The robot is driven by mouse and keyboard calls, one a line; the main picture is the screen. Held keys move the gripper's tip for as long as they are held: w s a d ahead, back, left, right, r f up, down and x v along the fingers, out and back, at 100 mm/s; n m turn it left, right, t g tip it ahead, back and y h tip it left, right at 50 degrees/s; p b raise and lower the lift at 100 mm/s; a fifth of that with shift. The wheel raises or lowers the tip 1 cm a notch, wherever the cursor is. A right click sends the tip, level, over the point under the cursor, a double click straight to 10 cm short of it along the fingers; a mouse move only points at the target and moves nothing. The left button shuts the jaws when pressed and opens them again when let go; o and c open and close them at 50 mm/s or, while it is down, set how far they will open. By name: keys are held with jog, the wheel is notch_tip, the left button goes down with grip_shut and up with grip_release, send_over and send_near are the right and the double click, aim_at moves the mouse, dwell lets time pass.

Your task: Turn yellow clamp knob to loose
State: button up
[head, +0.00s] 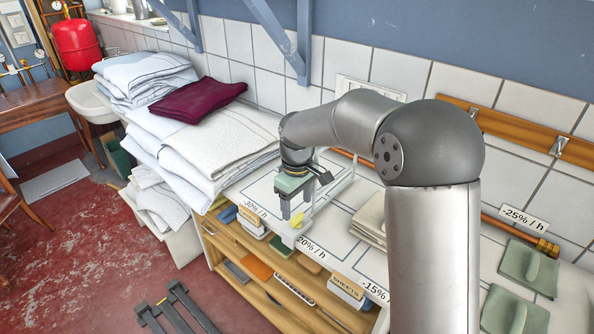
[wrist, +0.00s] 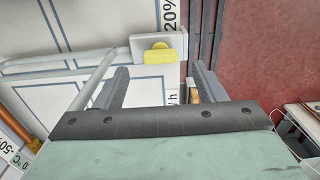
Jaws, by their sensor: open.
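The yellow clamp knob (wrist: 158,55) sits on a pale block at the end of a light frame in the wrist view. In the head view my gripper (head: 291,214) points down beside the knob. I cannot tell the gap in depth between fingertips and knob. The knob's turn position is unclear.
Folded white towels and a dark red cloth (head: 198,99) are stacked left of my gripper. The light frame (head: 335,182) rises behind it. A folded beige cloth (head: 370,217) lies to the right. Wooden shelves (head: 265,262) with boxes are below the table's front edge.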

aim_at(297, 216)
notch_tip(297, 216, up, 13)
dwell(0.3)
jog(key=shift+r, duration=0.1)
jog(key=s+d+f+m, duration=0.3)
jog(key=s+d, duration=0.2)
jog(key=s, duration=0.4)
jog(key=s+d+f+m, duration=0.3)
jog(key=s+d+f, duration=0.1)
jog(key=s, duration=0.6)
jog(key=s+d+f+m, duration=0.3)
jog(key=s+d, duration=0.3)
jog(key=s, duration=0.4)
jog(key=shift+f+m, duration=0.4)
jog(key=shift+f, duration=0.25)
